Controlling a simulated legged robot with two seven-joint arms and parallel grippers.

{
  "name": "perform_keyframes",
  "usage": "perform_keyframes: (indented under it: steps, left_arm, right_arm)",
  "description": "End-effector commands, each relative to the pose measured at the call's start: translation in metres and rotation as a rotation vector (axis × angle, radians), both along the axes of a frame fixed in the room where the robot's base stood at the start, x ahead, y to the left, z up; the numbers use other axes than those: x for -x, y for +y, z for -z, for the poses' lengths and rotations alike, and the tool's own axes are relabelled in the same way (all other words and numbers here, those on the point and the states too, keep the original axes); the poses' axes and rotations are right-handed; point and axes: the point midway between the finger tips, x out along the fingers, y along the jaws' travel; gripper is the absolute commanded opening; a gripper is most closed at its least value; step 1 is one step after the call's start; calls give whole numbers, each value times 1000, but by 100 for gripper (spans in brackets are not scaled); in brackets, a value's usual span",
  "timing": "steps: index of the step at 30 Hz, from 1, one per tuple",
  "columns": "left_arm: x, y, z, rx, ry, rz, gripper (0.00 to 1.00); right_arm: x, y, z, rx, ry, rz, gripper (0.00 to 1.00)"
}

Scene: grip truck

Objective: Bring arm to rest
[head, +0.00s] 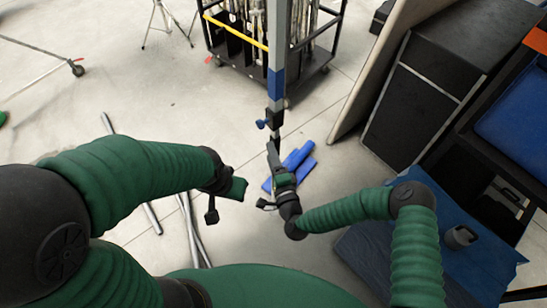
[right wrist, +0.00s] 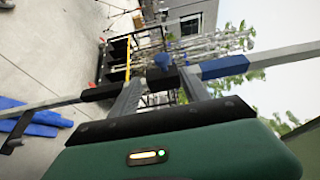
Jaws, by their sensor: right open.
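My right gripper (head: 273,152) is open beside an upright stand pole (head: 275,45) in the head view. The pole has a silver upper part, a blue sleeve (head: 275,85) and a black collar with a blue knob (head: 262,124). In the right wrist view, the two grey fingers of the right gripper (right wrist: 160,85) reach up to the pole at the collar, near the blue knob (right wrist: 162,61). I cannot tell whether they touch it. My left gripper (head: 226,192) is at centre left, apart from the pole; its jaw opening is unclear.
A wheeled cart (head: 245,50) with a yellow bar and metal stands is at the back. Blue pieces (head: 292,168) lie on the floor behind the right gripper. A tall black case (head: 425,90) stands at right. Metal tubes (head: 192,230) lie at lower left. The left floor is mostly clear.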

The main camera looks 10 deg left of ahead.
Motion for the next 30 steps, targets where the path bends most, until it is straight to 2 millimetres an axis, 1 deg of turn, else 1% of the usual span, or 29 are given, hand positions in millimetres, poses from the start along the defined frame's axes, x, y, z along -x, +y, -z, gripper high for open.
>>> perform_keyframes:
  steps: [8,11,13,14,15,17,18,20,21,23,24,26,27,30]
  left_arm:
    - [0,0,0,0,0,0,36]
    - [0,0,3,0,0,1,36]
    - [0,0,6,0,0,1,36]
    - [0,0,8,0,0,1,36]
    - [0,0,10,0,0,1,36]
    - [0,0,13,0,0,1,36]
    - [0,0,15,0,0,1,36]
    - [0,0,18,0,0,0,36]
    - [0,0,20,0,0,0,36]
    - [0,0,23,0,0,0,36]
    - [0,0,25,0,0,0,36]
    - [0,0,27,0,0,0,36]
    - [0,0,29,0,0,0,36]
    - [0,0,32,0,0,0,36]
  right_arm:
    - [1,-4,-1,11,-3,-8,55]
    - [4,0,1,124,-10,-83,55]
    - [9,-1,8,294,-14,-179,55]
    - [12,-6,13,387,-13,-226,55]
    - [15,-17,19,519,-6,-285,55]
    - [21,-45,28,721,15,-363,55]
    - [25,-68,31,851,37,-404,55]
    - [33,-110,31,1029,86,-451,55]
    - [40,-140,27,1136,126,-475,55]
    - [54,-187,17,1276,201,-503,55]
    - [66,-217,7,1352,257,-517,55]
    - [90,-258,-9,1436,350,-536,55]
    - [108,-280,-20,1469,409,-546,55]
    - [152,-317,-40,1497,529,-578,55]
